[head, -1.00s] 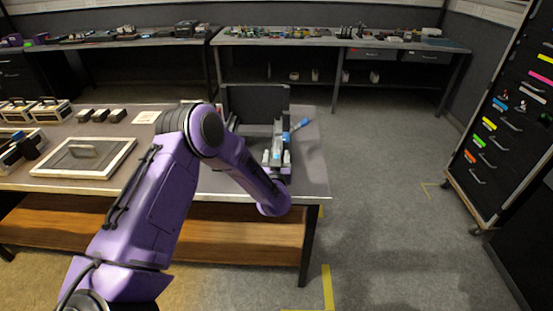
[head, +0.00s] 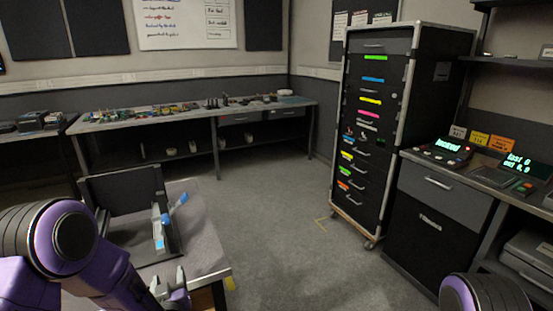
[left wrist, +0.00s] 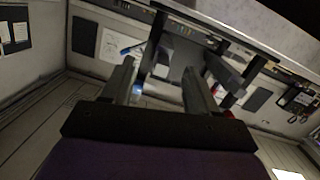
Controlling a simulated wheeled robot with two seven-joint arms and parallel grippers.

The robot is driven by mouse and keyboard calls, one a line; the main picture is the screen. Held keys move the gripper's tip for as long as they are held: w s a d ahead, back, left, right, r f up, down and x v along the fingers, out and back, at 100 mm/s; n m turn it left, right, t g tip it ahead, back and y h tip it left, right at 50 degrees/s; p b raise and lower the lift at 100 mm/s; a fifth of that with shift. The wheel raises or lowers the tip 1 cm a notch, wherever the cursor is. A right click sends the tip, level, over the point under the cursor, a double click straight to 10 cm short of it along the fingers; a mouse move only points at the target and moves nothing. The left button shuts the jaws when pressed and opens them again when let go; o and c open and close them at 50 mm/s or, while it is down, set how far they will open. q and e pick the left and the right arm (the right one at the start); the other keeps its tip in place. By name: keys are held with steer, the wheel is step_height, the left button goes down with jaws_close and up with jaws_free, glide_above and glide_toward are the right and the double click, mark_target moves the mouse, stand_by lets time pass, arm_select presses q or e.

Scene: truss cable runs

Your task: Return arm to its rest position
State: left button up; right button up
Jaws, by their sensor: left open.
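My left arm, purple with dark joint rings, comes in at the lower left of the head view. My left gripper (head: 169,283) is open, its two grey fingers at the near right corner of the bench. It is in front of the black open case (head: 120,194) and apart from it. In the left wrist view the two fingers (left wrist: 160,80) are spread with nothing held between them. Of my right arm only a purple and dark joint shows at the lower right of the head view; its gripper is out of view.
A blue-ended tool (head: 178,203) lies by the case on the near bench (head: 205,238). A tall drawer cabinet (head: 400,60) stands right of centre. A counter with displays (head: 480,190) is at the right. Open floor (head: 275,225) lies between them.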

arm_select(q)
steer(key=s+d+f+g+h, duration=0.3)
steer(key=s+f+g, duration=0.1)
steer(key=s+f, duration=0.75)
steer(key=s+f+g, duration=0.3)
steer(key=s+f, duration=0.1)
steer(key=s, duration=0.6)
steer(key=s+f+g+h, duration=0.1)
steer(key=s+f+g, duration=0.3)
steer(key=s, duration=0.6)
steer(key=shift+s+a+f, duration=0.15)
steer(key=shift+f, duration=0.65)
steer(key=shift+s+f+m, duration=0.25)
steer(key=shift+s+m, duration=0.05)
steer(key=shift+s, duration=0.4)
steer(key=c, duration=0.4)
steer(key=shift+s, duration=0.15)
steer(key=c, duration=0.5)
steer(key=shift+f, duration=0.1)
jaws_close()
steer(key=n+t+y+b, duration=0.6)
steer(key=n+t+b, duration=0.7)
steer(key=n, duration=2.3)
glide_toward(164, 252)
steer(key=shift+m+g, duration=0.3)
steer(key=shift+g, duration=0.3)
steer(key=x, duration=0.6)
steer(key=shift+w+r, duration=0.3)
steer(key=shift+r, duration=0.1)
